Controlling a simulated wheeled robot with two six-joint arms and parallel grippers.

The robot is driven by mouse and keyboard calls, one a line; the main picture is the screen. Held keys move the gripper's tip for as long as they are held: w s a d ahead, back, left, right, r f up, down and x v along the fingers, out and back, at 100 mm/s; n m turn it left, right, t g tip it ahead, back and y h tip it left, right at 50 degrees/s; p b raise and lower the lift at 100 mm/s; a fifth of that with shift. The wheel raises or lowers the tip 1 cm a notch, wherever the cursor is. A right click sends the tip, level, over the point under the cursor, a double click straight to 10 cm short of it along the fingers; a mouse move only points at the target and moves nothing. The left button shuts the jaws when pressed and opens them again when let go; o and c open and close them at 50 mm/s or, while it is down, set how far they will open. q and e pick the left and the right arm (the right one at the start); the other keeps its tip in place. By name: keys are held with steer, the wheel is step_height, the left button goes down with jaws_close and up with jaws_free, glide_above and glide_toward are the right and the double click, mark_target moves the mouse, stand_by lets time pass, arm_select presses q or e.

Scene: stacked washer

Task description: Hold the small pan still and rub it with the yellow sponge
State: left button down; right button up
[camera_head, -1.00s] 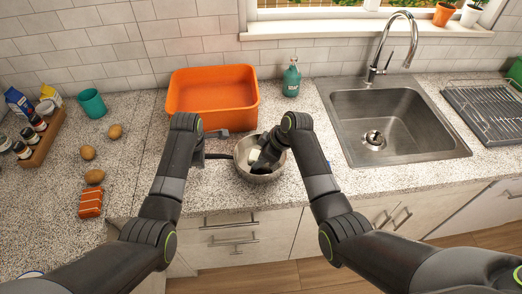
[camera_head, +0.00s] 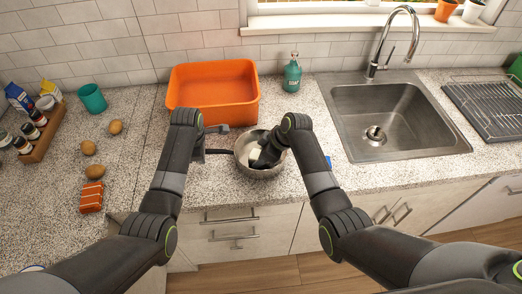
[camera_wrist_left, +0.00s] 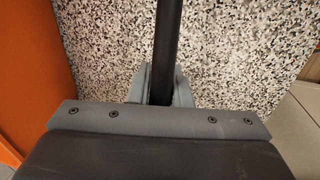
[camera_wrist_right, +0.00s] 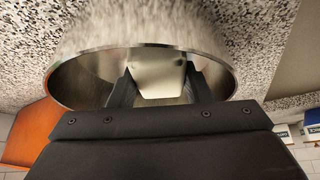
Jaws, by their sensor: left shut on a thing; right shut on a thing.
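The small metal pan (camera_head: 262,174) sits on the speckled counter in front of the orange tub, and its wall also shows in the right wrist view (camera_wrist_right: 85,80). My left gripper (camera_head: 207,151) is shut on its dark handle, which runs between the fingers in the left wrist view (camera_wrist_left: 167,55). My right gripper (camera_head: 259,161) reaches down inside the pan. Its fingers are shut on a pale block (camera_wrist_right: 158,75), apparently the sponge, though it looks whitish here rather than clearly yellow. The fingers partly hide it, and I cannot tell how firmly it touches the pan.
The orange tub (camera_head: 213,88) stands close behind the pan, with a green soap bottle (camera_head: 292,75) beside it. The sink (camera_head: 395,125) is to the right. A small blue thing (camera_head: 328,162) shows by my right arm. Potatoes and a spice rack (camera_head: 42,137) are left.

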mark_target(260, 147)
steer(key=shift+w+a+f, duration=0.15)
steer(key=shift+w, duration=1.65)
steer(key=shift+s+f, duration=0.1)
steer(key=shift+s, duration=0.25)
steer(key=shift+s+r, duration=0.15)
steer(key=shift+s, duration=0.65)
steer(key=shift+s+r, duration=0.1)
steer(key=shift+s, duration=0.65)
steer(key=shift+w+r, duration=0.1)
steer(key=shift+r, duration=3.75)
step_height(260, 147, up, 7)
